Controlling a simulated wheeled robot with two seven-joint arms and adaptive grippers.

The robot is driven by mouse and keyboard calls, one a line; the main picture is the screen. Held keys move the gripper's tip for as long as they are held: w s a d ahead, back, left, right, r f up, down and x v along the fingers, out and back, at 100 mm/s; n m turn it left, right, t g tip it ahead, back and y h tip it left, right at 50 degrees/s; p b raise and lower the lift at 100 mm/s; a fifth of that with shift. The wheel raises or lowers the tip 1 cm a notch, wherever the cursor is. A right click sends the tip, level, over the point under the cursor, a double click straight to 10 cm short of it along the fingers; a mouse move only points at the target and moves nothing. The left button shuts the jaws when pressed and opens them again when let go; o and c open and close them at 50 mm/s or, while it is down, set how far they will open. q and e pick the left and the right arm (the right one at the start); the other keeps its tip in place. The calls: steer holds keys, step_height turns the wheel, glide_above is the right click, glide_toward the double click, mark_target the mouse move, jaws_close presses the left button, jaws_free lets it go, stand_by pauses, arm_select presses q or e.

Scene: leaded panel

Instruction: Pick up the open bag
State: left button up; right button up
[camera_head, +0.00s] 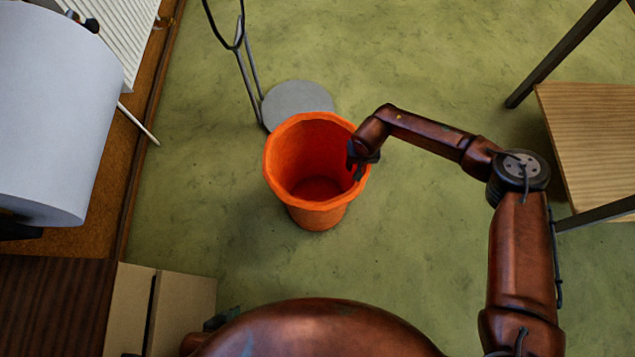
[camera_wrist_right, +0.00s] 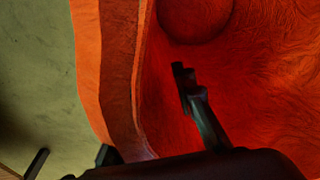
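The open bag (camera_head: 318,215) is an orange, bucket-shaped container standing upright on the green floor, its mouth facing up. Its inside looks empty in the head view. My right gripper (camera_head: 364,158) is at the right side of its rim. In the right wrist view, the bag's wall (camera_wrist_right: 120,70) runs between the fingers of my right gripper (camera_wrist_right: 146,118). One dark finger is inside the bag and the other is outside, with a gap between them and the wall. The gripper looks open.
A grey round base (camera_head: 297,98) with thin legs stands just behind the bag. A wooden shelf (camera_head: 590,130) with dark legs is at the right. A white cylinder (camera_head: 50,110) and cardboard boxes (camera_head: 185,310) are at the left. Green floor is clear around the bag's front.

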steer(key=shift+c, duration=0.4)
jaws_close()
